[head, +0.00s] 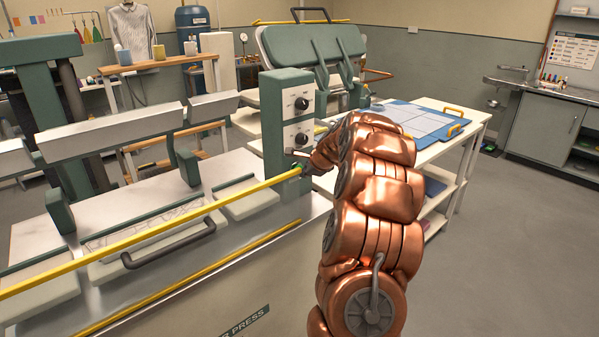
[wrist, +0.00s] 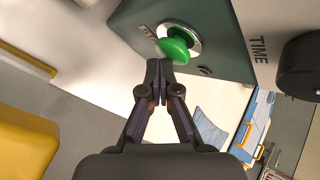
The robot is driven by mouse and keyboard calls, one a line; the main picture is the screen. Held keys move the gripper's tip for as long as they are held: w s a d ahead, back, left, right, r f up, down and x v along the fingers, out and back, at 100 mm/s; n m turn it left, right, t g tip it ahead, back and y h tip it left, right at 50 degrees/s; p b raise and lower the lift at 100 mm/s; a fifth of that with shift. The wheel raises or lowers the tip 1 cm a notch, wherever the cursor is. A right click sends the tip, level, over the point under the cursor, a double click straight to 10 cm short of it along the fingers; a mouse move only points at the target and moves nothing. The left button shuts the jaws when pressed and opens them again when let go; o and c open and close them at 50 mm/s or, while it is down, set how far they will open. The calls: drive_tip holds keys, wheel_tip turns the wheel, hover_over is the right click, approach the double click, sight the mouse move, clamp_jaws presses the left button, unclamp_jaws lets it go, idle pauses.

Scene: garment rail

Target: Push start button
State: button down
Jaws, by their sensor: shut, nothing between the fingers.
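The green start button (wrist: 176,48) is a mushroom-shaped knob in a silver ring on the green-grey control box (wrist: 150,22). My gripper (wrist: 160,66) is shut with nothing between its fingers. Its fingertips are just below the button in the wrist view; I cannot tell whether they touch it. In the head view the control box (head: 288,95) stands at the end of the press, with two black dials on its pale face. My copper arm reaches to its lower part and covers much of that area. The button itself is not clearly seen there.
A yellow bar (head: 150,232) runs along the press front, close to my gripper. A black dial (wrist: 303,66) marked TIME sits beside the button. A white table with a blue board (head: 415,120) stands behind my arm. The floor at right is clear.

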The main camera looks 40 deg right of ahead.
drive_tip(key=shift+w, duration=0.4)
idle(0.3)
drive_tip(key=shift+s, duration=1.05)
drive_tip(key=s, duration=0.5)
drive_tip(key=shift+a, duration=0.1)
drive_tip(key=shift+a, duration=0.1)
idle(1.1)
